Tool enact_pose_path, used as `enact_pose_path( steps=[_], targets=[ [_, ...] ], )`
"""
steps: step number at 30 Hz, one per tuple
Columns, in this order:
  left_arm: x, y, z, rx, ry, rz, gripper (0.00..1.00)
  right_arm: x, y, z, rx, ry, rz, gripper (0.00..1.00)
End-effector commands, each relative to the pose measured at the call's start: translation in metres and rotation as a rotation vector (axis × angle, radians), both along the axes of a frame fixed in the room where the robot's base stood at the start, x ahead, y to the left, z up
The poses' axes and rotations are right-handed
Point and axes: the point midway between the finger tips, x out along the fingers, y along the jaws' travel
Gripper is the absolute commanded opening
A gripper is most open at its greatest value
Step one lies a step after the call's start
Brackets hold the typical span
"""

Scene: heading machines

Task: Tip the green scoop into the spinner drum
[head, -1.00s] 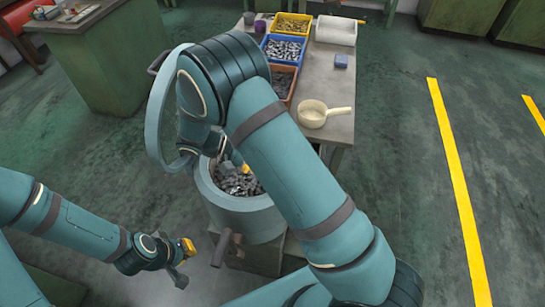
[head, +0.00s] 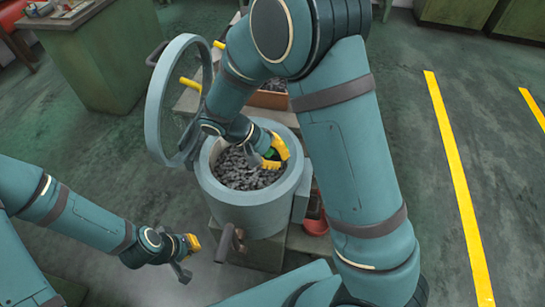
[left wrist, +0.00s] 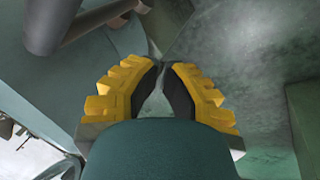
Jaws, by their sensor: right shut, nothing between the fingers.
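The spinner drum (head: 235,213) is a round grey-teal tub in the middle of the head view, filled with grey metal pieces. My right gripper (head: 277,158) is shut at the drum's right inner rim, with its yellow fingers low over the pieces. A small green patch, perhaps part of the green scoop (head: 271,153), shows beside these fingers; the rest is hidden, and I see nothing held. My left gripper (head: 187,258) hangs empty over the floor at lower left. In the left wrist view its fingertips (left wrist: 162,72) are close together with a narrow gap.
A raised ring-shaped lid (head: 153,105) stands at the drum's left. A pipe-like handle (head: 226,243) sticks out at its front. A red container (head: 316,225) is low at its right. My right arm hides most of the bench behind. Open floor lies right.

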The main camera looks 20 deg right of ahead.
Motion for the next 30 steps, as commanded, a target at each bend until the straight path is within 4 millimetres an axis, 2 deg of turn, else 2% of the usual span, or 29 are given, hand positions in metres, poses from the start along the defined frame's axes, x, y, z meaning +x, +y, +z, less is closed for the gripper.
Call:
enact_pose_path(
  steps=[13,19,30],
  targets=[
    [-0.016,-0.003,-0.053,-0.007,0.034,-0.026,0.0,-0.013,-0.015,-0.023,0.285,-0.257,-0.004,0.0],
    [-0.011,-0.002,-0.082,-0.006,0.023,-0.024,0.0,-0.016,-0.019,-0.034,0.407,-0.366,-0.003,0.0],
    [-0.006,-0.001,-0.098,-0.003,0.011,-0.022,0.0,-0.017,-0.019,-0.022,0.583,-0.522,-0.002,0.0]
  ],
)
